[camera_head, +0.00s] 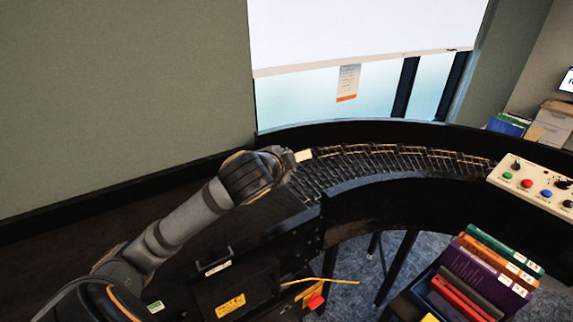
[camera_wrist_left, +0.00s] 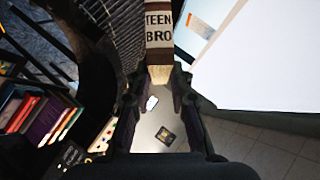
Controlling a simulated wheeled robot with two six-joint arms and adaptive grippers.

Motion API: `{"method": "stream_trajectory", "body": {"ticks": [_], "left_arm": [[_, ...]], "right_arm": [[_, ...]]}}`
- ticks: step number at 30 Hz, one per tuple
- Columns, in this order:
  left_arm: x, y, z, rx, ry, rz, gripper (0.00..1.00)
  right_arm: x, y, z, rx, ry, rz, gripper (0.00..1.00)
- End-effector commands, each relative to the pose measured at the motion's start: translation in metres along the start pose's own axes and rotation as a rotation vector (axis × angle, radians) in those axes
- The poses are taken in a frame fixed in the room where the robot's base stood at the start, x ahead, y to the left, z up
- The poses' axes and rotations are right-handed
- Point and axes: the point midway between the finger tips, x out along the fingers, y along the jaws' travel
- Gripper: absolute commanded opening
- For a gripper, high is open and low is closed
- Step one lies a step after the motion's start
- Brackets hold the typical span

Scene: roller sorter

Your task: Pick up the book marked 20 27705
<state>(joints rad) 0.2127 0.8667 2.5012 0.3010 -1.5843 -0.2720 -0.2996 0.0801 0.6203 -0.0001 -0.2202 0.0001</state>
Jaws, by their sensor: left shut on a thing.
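In the left wrist view a book (camera_wrist_left: 158,32) with a brown cover and a white band reading "TEEN BRO" stands between the fingers of my left gripper (camera_wrist_left: 156,84). Its near end shows a pale tan edge. The gripper is shut on it. I cannot read the number 20 27705 on it. In the head view my left gripper (camera_head: 287,163) is over the left part of the roller conveyor (camera_head: 375,160), mostly hidden by its own wrist. A small cream patch (camera_head: 303,155) shows just beyond it. I cannot tell whether the book touches the rollers. My right gripper is not in view.
A box of coloured books (camera_head: 470,275) stands at the lower right. A control panel (camera_head: 535,185) with coloured buttons is at the right end of the conveyor. A black machine box (camera_head: 235,285) with a red button (camera_head: 314,301) is below my arm. The visible rollers to the right are clear.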

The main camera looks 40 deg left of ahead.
Motion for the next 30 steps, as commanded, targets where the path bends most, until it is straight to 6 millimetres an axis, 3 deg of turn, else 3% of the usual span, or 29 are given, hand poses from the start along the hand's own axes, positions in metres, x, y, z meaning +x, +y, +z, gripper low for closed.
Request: {"method": "stream_trajectory", "body": {"ticks": [30], "left_arm": [[-0.024, -0.024, -0.024, 0.002, 0.003, 0.002, 0.0]], "right_arm": [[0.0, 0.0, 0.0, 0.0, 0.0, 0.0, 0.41]]}}
